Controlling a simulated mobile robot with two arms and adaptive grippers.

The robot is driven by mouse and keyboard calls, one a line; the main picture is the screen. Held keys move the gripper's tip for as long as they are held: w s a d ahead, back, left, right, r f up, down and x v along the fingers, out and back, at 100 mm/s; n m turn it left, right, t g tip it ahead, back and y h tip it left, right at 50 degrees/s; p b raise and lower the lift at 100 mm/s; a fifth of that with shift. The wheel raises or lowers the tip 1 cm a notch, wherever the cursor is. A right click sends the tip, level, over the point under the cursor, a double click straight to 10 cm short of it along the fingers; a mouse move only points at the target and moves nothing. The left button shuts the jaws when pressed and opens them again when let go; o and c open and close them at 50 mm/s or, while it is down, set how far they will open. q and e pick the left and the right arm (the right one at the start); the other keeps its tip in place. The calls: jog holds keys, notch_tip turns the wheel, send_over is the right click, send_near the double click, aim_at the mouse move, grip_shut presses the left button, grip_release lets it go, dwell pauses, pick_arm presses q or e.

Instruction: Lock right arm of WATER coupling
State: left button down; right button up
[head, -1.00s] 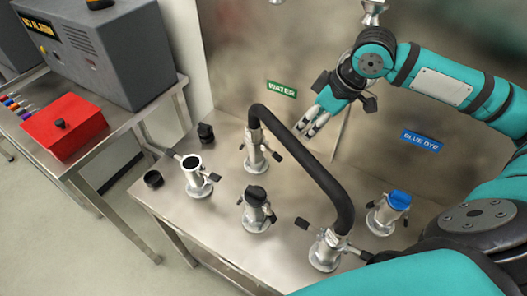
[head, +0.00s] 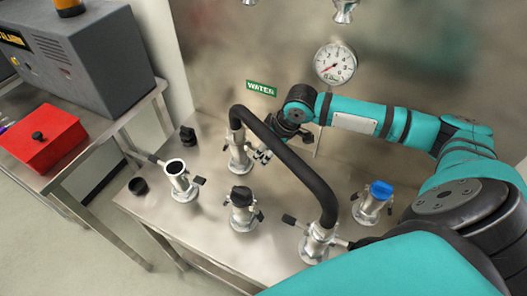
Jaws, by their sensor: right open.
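The green WATER label (head: 261,88) is on the back panel above the rear coupling. The WATER coupling (head: 239,158) is a silver fitting on the steel table, with one end of the black hose (head: 290,157) on top. My right gripper (head: 261,154) is open just to the right of this coupling, at the place of its right locking arm. The gripper mostly hides that arm, and I cannot tell if the fingers touch it. My left gripper is not in view.
The hose arches to a front coupling (head: 318,243) with dark levers. A black-capped coupling (head: 242,212), an open coupling (head: 178,182) and a blue-capped coupling (head: 374,204) stand nearby. A gauge (head: 335,63) is on the panel. A red box (head: 42,142) is at left.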

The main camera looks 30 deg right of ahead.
jog(key=shift+w+a+f, duration=0.15)
jog(key=shift+w+f, duration=0.05)
jog(key=shift+f, duration=0.5)
grip_shut()
